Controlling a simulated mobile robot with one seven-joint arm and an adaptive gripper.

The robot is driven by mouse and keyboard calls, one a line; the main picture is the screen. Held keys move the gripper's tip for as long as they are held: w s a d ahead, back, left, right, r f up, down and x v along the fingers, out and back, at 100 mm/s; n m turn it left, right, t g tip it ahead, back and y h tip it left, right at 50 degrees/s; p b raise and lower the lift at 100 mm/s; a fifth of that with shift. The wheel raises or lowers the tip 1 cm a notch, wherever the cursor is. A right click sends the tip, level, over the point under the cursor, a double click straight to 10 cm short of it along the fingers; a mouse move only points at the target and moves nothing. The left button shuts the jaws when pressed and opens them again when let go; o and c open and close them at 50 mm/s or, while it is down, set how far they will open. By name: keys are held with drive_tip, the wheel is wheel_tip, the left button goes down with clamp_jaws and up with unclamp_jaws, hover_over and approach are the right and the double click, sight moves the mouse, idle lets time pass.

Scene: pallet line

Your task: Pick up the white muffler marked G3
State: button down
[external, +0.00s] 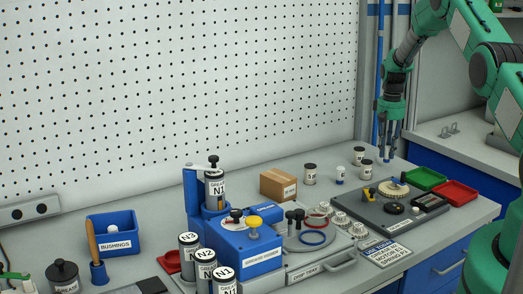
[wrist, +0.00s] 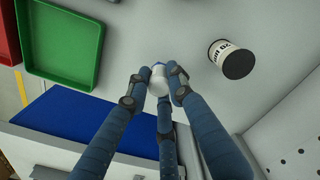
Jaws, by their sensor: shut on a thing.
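My gripper (external: 387,158) is above the back right of the bench in the external view. In the wrist view its fingers (wrist: 158,82) are shut around a small white part with a blue end, the white muffler (wrist: 158,76). The fingers cover part of it, and no G3 mark can be read. In the external view the held part is too small to make out. Another small white part with a blue band (external: 340,175) stands on the bench to the left of my gripper.
A dark canister with a pale label (wrist: 236,60) stands right of the fingers. A green tray (wrist: 62,84) and a red tray (external: 455,192) lie nearby. A cardboard box (external: 278,185), more canisters and a grey fixture plate (external: 365,208) occupy the bench.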

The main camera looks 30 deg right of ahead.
drive_tip(key=s+a, duration=0.2)
drive_tip(key=s, duration=0.2)
drive_tip(key=s+a+r, duration=0.1)
drive_tip(key=s+a, duration=0.2)
drive_tip(key=s, duration=0.2)
drive_tip(key=s+a+r, duration=0.1)
drive_tip(key=s+a, duration=0.1)
drive_tip(key=s, duration=0.3)
drive_tip(key=shift+s+a+r+b, duration=0.15)
drive_tip(key=shift+r+b, duration=0.05)
drive_tip(key=shift+b, duration=0.15)
